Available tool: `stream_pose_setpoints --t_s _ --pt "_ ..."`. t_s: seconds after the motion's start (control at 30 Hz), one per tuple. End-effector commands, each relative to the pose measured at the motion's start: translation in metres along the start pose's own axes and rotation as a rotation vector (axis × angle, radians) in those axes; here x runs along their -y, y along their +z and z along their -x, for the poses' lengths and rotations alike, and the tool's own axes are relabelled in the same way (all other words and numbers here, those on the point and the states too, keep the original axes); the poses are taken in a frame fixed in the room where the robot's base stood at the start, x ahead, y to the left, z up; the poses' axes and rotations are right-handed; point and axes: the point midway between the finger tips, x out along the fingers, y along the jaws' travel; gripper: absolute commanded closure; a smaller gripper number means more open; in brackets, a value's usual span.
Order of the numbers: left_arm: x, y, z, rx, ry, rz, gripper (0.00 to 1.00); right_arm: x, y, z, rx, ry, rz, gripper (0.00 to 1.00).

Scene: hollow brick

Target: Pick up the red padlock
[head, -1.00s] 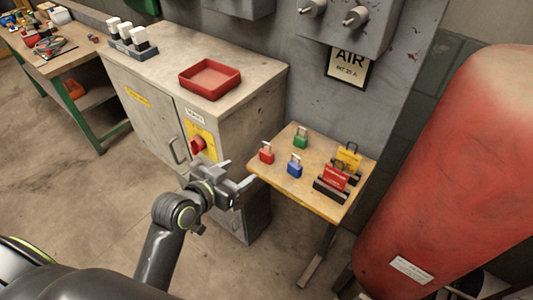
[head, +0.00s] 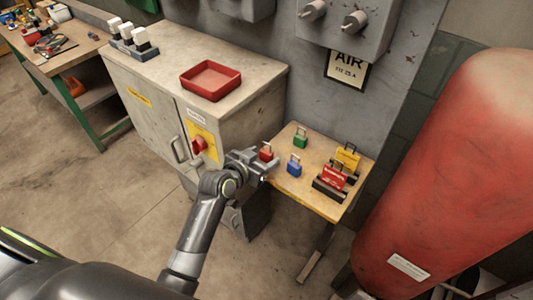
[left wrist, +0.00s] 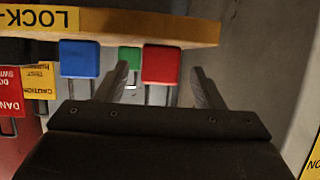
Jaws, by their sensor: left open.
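The red padlock (head: 266,153) stands near the left edge of the small wooden table (head: 310,199). In the left wrist view the red padlock (left wrist: 161,64) shows between the two fingers. My left gripper (head: 268,164) is open, with its fingers at the red padlock and partly in front of it. The left gripper's fingers (left wrist: 163,84) point toward it in the wrist view; I cannot tell whether they touch it. My right gripper is not in view.
A green padlock (head: 300,141) and a blue padlock (head: 294,168) stand close by. Red tags (head: 335,178) and yellow tags (head: 348,156) stand in holders on the right. A grey cabinet (head: 150,92) with a red tray (head: 211,97) is at left. A large red tank (head: 450,160) is at right.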

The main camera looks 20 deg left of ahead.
Motion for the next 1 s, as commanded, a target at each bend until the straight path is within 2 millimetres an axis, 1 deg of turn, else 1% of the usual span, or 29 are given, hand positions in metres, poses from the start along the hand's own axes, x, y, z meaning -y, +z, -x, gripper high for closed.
stream_pose_setpoints --t_s 0.03,0.13,0.3,0.43,0.67,0.77,1.0 --pt "0.000 -0.003 -0.006 0.000 0.001 0.001 0.38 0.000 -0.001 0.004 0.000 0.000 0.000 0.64" --pt "0.000 -0.004 -0.018 0.000 0.001 0.001 0.38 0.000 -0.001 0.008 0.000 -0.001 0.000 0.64" --pt "0.000 -0.002 -0.035 0.000 0.001 0.001 0.38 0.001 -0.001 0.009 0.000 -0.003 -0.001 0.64" --pt "0.000 -0.002 -0.040 -0.001 0.001 0.001 0.38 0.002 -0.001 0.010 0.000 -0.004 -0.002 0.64" --pt "0.000 -0.001 -0.041 -0.001 0.000 0.001 0.38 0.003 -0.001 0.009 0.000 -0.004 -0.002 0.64" --pt "0.000 -0.001 -0.040 -0.001 0.000 0.001 0.50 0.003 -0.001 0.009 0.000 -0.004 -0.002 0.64" --pt "0.000 -0.001 -0.040 -0.001 0.000 0.000 0.81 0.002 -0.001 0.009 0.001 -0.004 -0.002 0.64"
